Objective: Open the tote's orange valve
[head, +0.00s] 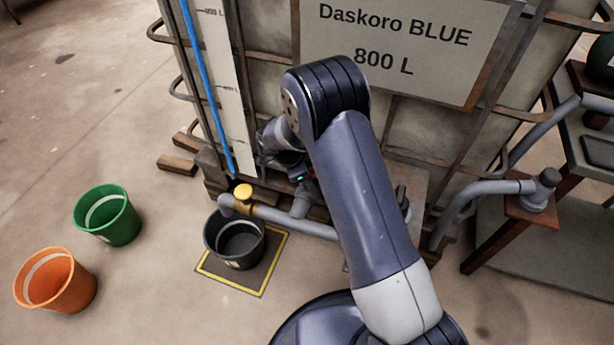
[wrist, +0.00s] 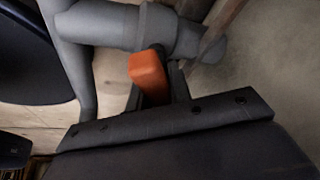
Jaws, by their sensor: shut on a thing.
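The tote (head: 270,80) is a pale caged tank labelled "Daskoro BLUE 800 L". In the wrist view its orange valve handle (wrist: 148,72) stands beside a grey pipe (wrist: 110,25). My gripper (wrist: 157,88) is shut on the orange handle, whose outer end shows beyond the dark fingers. In the head view my arm hides the orange handle and the fingertips. The wrist shows low at the tote's front, above the grey outlet pipe (head: 301,204).
Green (head: 121,223) and orange (head: 70,290) buckets stand at left. A blue level tube (head: 205,80) runs down the tote. A side pipe (head: 465,197) is at right.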

